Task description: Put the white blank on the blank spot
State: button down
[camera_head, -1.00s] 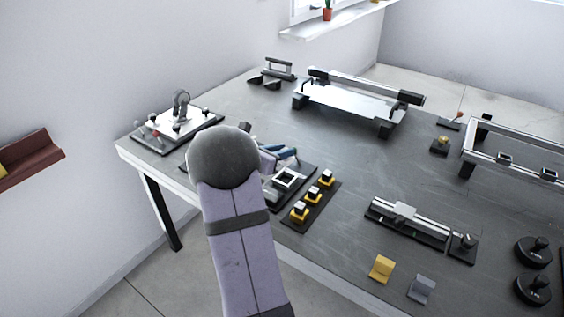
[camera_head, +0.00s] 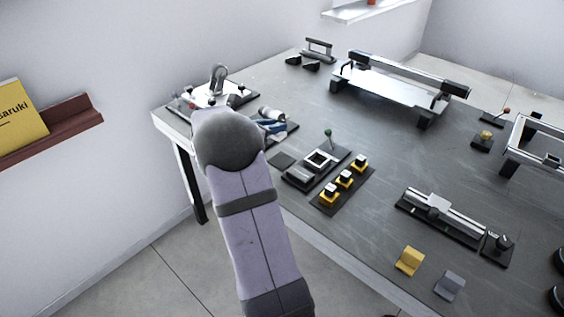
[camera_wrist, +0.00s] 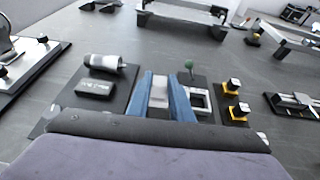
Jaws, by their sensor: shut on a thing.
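The blue fingers of my gripper (camera_wrist: 166,84) are shut on a pale block, seemingly the white blank (camera_wrist: 159,92), in the middle of the wrist view. In the head view my gripper (camera_head: 273,127) shows only partly beyond my arm, and the blank cannot be made out there. A dark fixture with a white square frame (camera_head: 320,159) and a green knob stands to the right of my gripper; its frame also shows in the wrist view (camera_wrist: 199,100), just right of the fingers. I cannot tell which part is the blank spot.
A grey cylinder (camera_wrist: 105,62) and a black box (camera_wrist: 94,88) sit on a dark plate left of the fingers. A strip of yellow-and-black pieces (camera_head: 344,180) lies right of the fixture. A slide rail (camera_head: 440,216) stands farther right. Bare table (camera_head: 370,135) lies behind the fixture.

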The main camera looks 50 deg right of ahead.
jog(key=shift+s+d+r, duration=0.2)
jog(key=shift+r, duration=0.25)
jog(key=shift+s, duration=0.35)
send_over(278, 163)
jog(key=shift+f, duration=5)
jog(key=shift+f, duration=0.15)
jog(key=c, duration=1.6)
grip_release()
